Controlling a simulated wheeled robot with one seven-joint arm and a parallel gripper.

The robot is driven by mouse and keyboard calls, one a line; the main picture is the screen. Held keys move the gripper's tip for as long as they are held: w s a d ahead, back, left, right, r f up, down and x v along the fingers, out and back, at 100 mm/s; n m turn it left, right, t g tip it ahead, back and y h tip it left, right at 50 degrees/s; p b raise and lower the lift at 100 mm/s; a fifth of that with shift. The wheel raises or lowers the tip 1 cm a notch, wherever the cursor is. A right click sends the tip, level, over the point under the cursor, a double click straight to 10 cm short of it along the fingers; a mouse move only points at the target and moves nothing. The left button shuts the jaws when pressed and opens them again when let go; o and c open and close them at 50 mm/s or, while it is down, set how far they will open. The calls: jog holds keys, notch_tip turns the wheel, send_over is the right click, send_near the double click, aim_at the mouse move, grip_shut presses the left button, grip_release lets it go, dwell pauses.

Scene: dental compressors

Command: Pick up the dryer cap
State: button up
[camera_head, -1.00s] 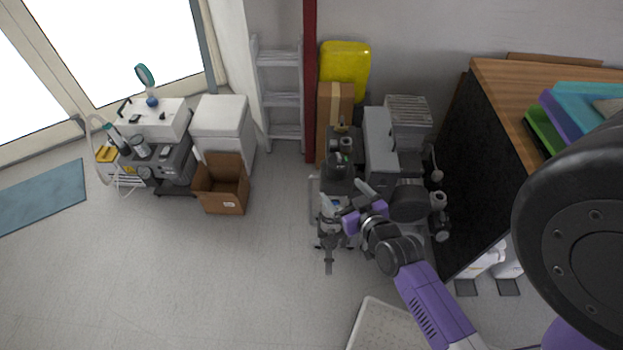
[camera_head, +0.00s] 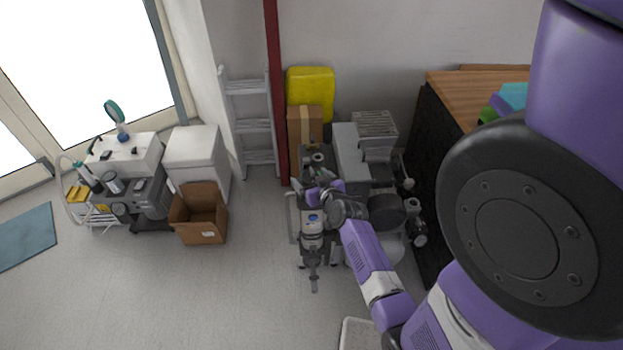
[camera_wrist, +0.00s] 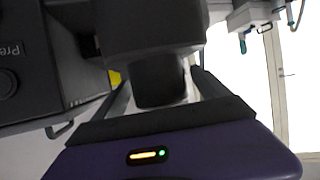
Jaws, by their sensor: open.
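A dark, rounded cap-like part (camera_wrist: 158,78), which looks like the dryer cap, fills the middle of the wrist view. It hangs below a wider dark block and sits between the two fingers of my gripper (camera_wrist: 160,92). The fingers are apart, one on each side of it; I cannot tell whether either touches it. In the head view my gripper (camera_head: 316,181) is over the dark compressor equipment by the wall. The cap cannot be made out there, as my arm and gripper cover that spot.
A grey box unit (camera_head: 351,155) stands close right of my gripper. A cardboard box (camera_head: 304,127) and a yellow container (camera_head: 311,90) stand behind. An open brown box (camera_head: 199,222) and a cart (camera_head: 130,190) stand left. The floor between is clear.

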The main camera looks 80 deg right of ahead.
jog(key=shift+x, duration=1.15)
jog(key=c, duration=1.6)
jog(key=shift+o, duration=0.2)
jog(key=shift+r, duration=0.1)
